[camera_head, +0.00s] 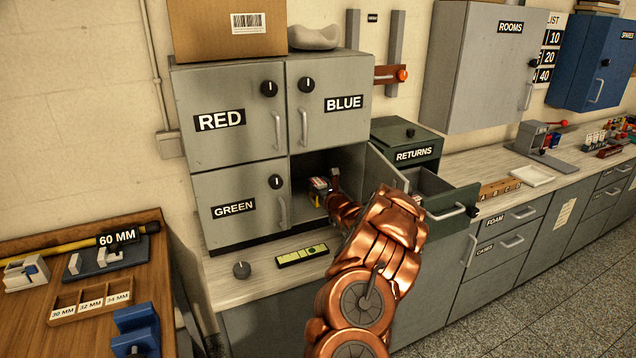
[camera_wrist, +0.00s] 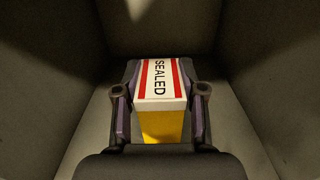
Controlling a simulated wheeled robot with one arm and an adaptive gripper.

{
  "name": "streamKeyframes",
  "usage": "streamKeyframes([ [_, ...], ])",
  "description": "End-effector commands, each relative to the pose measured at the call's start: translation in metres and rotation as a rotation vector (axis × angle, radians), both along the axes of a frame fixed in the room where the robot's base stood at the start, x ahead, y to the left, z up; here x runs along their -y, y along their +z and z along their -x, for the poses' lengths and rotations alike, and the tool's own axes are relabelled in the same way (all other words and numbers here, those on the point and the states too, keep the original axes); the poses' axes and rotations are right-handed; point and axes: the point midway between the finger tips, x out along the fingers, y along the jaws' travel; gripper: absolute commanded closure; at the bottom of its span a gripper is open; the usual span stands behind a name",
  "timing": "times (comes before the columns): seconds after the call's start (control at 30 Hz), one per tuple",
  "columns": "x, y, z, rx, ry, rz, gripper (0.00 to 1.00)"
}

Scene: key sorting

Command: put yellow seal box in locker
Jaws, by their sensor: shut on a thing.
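The yellow seal box (camera_wrist: 162,122) has a white lid with red stripes and the word SEALED. My gripper (camera_wrist: 160,95) is shut on it, with one finger on each side. In the head view the box (camera_head: 319,184) is inside the lower right compartment of the grey locker (camera_head: 240,247), near its opening. My gripper (camera_head: 334,182) reaches in from the front right. The compartment's door (camera_head: 388,168) stands open to the right. In the wrist view the compartment's walls (camera_wrist: 55,90) surround the box. Whether the box touches the compartment floor I cannot tell.
The RED (camera_head: 225,105), BLUE (camera_head: 345,90) and GREEN (camera_head: 240,200) doors are shut. The green RETURNS cabinet (camera_head: 410,138) has an open drawer (camera_head: 450,203) right of my arm.

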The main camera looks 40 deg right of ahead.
Motion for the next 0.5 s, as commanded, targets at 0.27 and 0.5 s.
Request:
streamKeyframes([
  [0.27, 0.0001, -0.0019, -0.0001, 0.001, 0.000, 0.000, 0.99],
  [0.5, 0.0002, -0.0023, 0.0001, 0.001, 0.000, 0.000, 0.43],
])
